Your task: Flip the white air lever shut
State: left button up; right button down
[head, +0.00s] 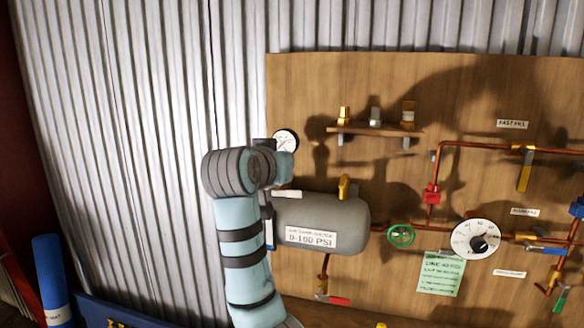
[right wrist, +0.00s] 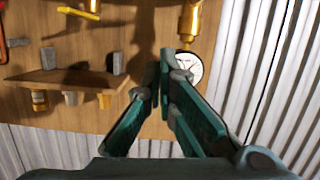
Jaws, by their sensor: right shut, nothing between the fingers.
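I cannot pick out the white air lever for certain. A small pale strip (head: 287,193) lies at the tank's upper left beside my arm; I cannot tell if it is a label or a lever. The grey tank (head: 350,222) bears a 0-100 PSI label, and its left end is behind my arm. My right gripper (right wrist: 160,76) is shut and empty, its fingertips together near the round white gauge (right wrist: 188,68). In the head view this gauge (head: 286,140) shows just above my wrist, and the fingers are mostly hidden. My left gripper is not in view.
A small shelf (head: 375,130) with several fittings is right of the gauge. Copper pipes, a yellow lever (head: 525,170), a green handwheel (head: 402,236), a dial (head: 475,239) and a red lever (head: 333,300) are on the wooden board (head: 300,85). Corrugated metal is behind.

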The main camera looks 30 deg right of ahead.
jog(key=b+v, duration=0.1)
jog(key=v, duration=0.5)
jog(key=shift+f, duration=0.2)
jog(key=shift+a+f, duration=0.1)
jog(key=shift+a, duration=0.05)
